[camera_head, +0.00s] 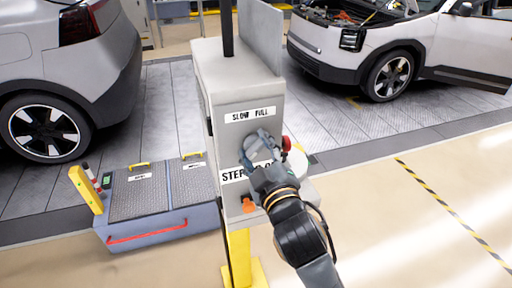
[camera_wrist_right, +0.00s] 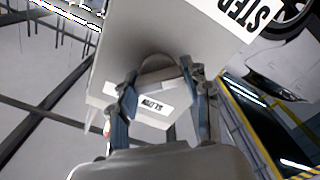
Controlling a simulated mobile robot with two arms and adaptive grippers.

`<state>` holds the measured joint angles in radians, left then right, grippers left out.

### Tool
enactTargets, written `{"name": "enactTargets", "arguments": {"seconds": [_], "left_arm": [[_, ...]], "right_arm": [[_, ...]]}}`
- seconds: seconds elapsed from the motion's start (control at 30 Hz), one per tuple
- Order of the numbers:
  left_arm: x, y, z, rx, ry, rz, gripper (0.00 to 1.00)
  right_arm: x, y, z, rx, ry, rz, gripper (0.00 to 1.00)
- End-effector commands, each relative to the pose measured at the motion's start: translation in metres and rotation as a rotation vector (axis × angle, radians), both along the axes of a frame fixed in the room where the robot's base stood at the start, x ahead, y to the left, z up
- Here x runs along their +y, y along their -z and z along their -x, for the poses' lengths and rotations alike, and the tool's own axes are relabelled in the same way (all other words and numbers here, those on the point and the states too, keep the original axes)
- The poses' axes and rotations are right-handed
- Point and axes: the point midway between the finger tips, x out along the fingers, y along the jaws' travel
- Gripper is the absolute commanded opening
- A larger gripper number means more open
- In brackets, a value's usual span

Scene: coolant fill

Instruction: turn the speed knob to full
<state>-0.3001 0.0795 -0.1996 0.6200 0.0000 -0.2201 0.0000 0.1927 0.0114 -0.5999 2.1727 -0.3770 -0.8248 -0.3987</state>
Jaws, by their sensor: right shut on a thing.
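The grey control box (camera_head: 222,68) stands on a yellow post and carries a "SLOW FULL" label (camera_head: 250,115). My right gripper (camera_head: 260,145) is at the box's front face, just below that label. It is shut on the speed knob, which it mostly covers in the head view. In the right wrist view a rounded grey knob (camera_wrist_right: 160,64) sits between the two fingers of the gripper (camera_wrist_right: 163,82). The "SLOW" label (camera_wrist_right: 152,103) shows upside down there. Which way the knob points cannot be told. My left gripper is not in view.
A red button (camera_head: 286,143) sits right of my gripper, and an orange switch (camera_head: 248,205) lies below it. A partly covered "STEP" label (camera_head: 234,176) is between. A grey floor unit (camera_head: 150,194) stands left. Two cars stand behind. The floor at right is clear.

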Motion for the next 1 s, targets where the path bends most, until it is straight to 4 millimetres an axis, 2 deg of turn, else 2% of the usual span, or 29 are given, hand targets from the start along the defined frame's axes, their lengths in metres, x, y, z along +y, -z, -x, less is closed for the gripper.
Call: {"name": "enactTargets", "arguments": {"seconds": [0.47,0.5,0.6,0.9,1.0], "left_arm": [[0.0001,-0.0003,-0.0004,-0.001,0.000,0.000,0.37],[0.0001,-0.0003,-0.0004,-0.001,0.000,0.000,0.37],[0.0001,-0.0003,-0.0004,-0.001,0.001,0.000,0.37],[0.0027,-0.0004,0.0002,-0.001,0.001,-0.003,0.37],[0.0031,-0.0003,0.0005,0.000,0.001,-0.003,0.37]], "right_arm": [[0.0003,0.0012,0.0001,0.008,-0.001,-0.015,0.17],[0.0003,0.0012,0.0001,0.008,-0.001,-0.015,0.52],[0.0003,0.0011,0.0002,0.008,-0.001,-0.014,0.72],[-0.0001,0.0004,0.0005,0.005,-0.001,-0.013,0.72],[-0.0019,0.0007,0.0062,0.005,-0.001,-0.013,0.72]]}}
